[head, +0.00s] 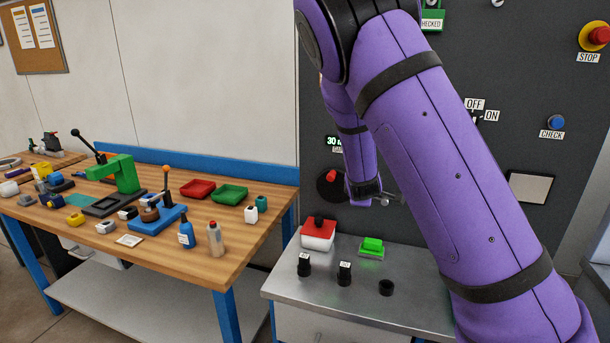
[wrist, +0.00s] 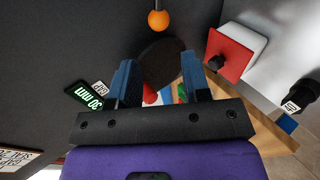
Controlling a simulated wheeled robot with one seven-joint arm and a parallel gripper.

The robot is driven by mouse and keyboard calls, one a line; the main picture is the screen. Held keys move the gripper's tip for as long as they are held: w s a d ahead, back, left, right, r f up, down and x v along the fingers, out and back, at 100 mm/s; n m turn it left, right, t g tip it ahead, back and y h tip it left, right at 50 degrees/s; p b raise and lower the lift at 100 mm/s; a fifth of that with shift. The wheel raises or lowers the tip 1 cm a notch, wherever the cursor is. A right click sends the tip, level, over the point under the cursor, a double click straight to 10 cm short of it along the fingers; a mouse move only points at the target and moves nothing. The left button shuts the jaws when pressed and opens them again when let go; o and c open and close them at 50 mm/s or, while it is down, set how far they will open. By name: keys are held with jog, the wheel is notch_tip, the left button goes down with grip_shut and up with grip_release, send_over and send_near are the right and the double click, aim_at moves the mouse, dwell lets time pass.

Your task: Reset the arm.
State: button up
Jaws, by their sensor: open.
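My gripper (wrist: 158,82) is open, its two blue fingers apart with nothing held between them. A dark round disc (wrist: 160,60) and a small red part (wrist: 150,98) show beyond the fingers in the wrist view. In the head view my purple arm crosses the right half, and its far end is beside the dark panel (head: 480,75), above the metal counter. My fingers cannot be made out there. The disc (head: 327,190) with its red part (head: 331,175) shows just left of my arm.
The metal counter (head: 345,305) holds a red-and-white box (head: 318,233), a green block (head: 372,246) and several black pieces. An orange ball (wrist: 158,20) is beyond my fingers. A cluttered wooden bench (head: 180,255) stands left. The panel carries a stop button (head: 598,35).

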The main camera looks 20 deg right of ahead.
jog(key=s+a+r+m+g+y, duration=0.2)
jog(key=s+a+r+m+y, duration=0.15)
jog(key=s+r, duration=0.55)
jog(key=s+a+r+m+g+y, duration=0.1)
jog(key=s+a+r+m+y, duration=0.15)
jog(key=s+r+m, duration=0.65)
jog(key=s+r+g, duration=0.1)
jog(key=s, duration=1)
jog(key=s+a+r, duration=0.1)
jog(key=s+r, duration=0.1)
jog(key=s, duration=1)
jog(key=shift+a+g+h, duration=0.25)
jog(key=shift+g+h, duration=0.05)
jog(key=shift+g, duration=0.1)
jog(key=shift+d, duration=0.1)
